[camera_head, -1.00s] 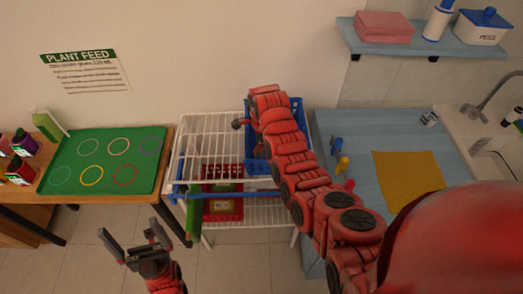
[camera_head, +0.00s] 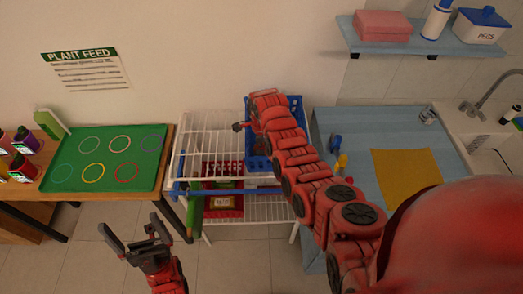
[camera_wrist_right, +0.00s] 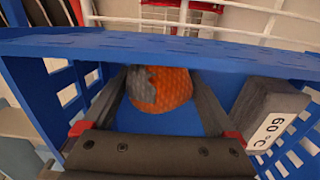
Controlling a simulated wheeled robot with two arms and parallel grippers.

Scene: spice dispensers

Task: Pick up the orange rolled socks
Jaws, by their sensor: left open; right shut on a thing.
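The orange rolled socks (camera_wrist_right: 174,88), a ball with a grey patch on its left side, show in the right wrist view. They are inside the blue basket (camera_wrist_right: 190,48). My right gripper (camera_wrist_right: 158,98) is shut on the socks, with one dark finger on each side of them. In the head view my right arm hides this gripper and the socks, and only part of the blue basket (camera_head: 297,108) shows on the white rack. My left gripper (camera_head: 137,231) is open and empty, low in front of the rack and the green mat.
A grey box (camera_wrist_right: 272,112) labelled 60 °C lies to the right in the basket. The white wire rack (camera_head: 205,125) holds a red bin (camera_head: 222,208) lower down. A green mat (camera_head: 110,157) is left, and a blue counter (camera_head: 350,190) with a yellow cloth (camera_head: 405,175) is right.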

